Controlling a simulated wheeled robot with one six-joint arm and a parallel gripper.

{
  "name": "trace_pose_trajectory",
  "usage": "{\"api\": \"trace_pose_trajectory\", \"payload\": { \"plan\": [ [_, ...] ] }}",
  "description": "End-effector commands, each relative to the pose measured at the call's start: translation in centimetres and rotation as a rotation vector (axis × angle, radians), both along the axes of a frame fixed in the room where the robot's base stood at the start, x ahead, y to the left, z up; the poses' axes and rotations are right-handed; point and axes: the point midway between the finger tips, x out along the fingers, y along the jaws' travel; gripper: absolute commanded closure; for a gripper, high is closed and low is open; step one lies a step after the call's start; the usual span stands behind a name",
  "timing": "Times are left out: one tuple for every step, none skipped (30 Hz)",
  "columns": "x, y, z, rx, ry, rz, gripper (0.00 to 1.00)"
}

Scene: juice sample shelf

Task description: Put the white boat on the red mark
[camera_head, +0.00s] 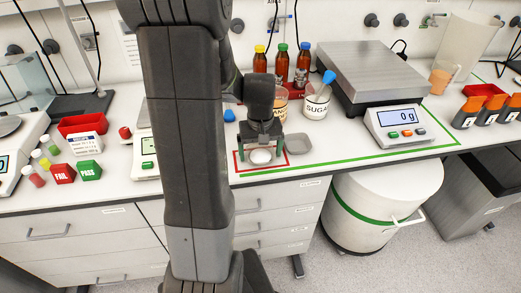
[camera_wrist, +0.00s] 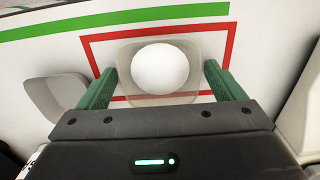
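The white boat (camera_wrist: 128,60) is a pale shallow dish holding a round white heap or disc. It lies within the red mark (camera_wrist: 229,45), a rectangular outline on the bench, and its near edge overlaps the near red line in the wrist view. In the head view the boat (camera_head: 261,157) shows under my gripper, inside the red mark (camera_head: 237,162). My gripper (camera_wrist: 160,70) is open, with its green fingers on either side of the boat. Small gaps seem to separate the fingers from its sides. My gripper (camera_head: 261,150) points down in the head view.
A grey boat (camera_head: 298,145) sits just right of the red mark in the head view. Behind are a sugar beaker (camera_head: 317,104) and brown bottles (camera_head: 281,66). A scale (camera_head: 400,120) stands to the right. Green tape (camera_head: 390,153) runs along the bench front, where the bench is clear.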

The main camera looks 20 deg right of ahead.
Motion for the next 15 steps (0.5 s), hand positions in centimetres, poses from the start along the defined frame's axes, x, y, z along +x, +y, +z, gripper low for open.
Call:
{"api": "trace_pose_trajectory", "payload": {
  "plan": [
    [0.0, 0.0, 0.0, 0.0, 0.0, 0.0, 0.07],
    [0.0, 0.0, 0.0, 0.0, 0.0, 0.0, 0.07],
    [0.0, 0.0, 0.0, 0.0, 0.0, 0.0, 0.07],
    [0.0, 0.0, 0.0, 0.0, 0.0, 0.0, 0.07],
    [0.0, 0.0, 0.0, 0.0, 0.0, 0.0, 0.07],
    [0.0, 0.0, 0.1, 0.0, 0.0, 0.0, 0.07],
    [0.0, 0.0, 0.1, 0.0, 0.0, 0.0, 0.07],
    [0.0, 0.0, 0.1, 0.0, 0.0, 0.0, 0.07],
    [0.0, 0.0, 0.2, 0.0, 0.0, 0.0, 0.07],
    [0.0, 0.0, 0.3, 0.0, 0.0, 0.0, 0.07],
    [0.0, 0.0, 0.5, 0.0, 0.0, 0.0, 0.07],
    [0.0, 0.0, 0.7, -0.001, -0.002, 0.0, 0.07],
    [0.1, 0.0, 1.1, -0.002, -0.003, 0.0, 0.07],
    [0.1, -0.1, 1.5, -0.002, -0.005, 0.0, 0.07],
    [0.1, -0.1, 2.2, -0.002, -0.005, 0.0, 0.07]
  ]
}}
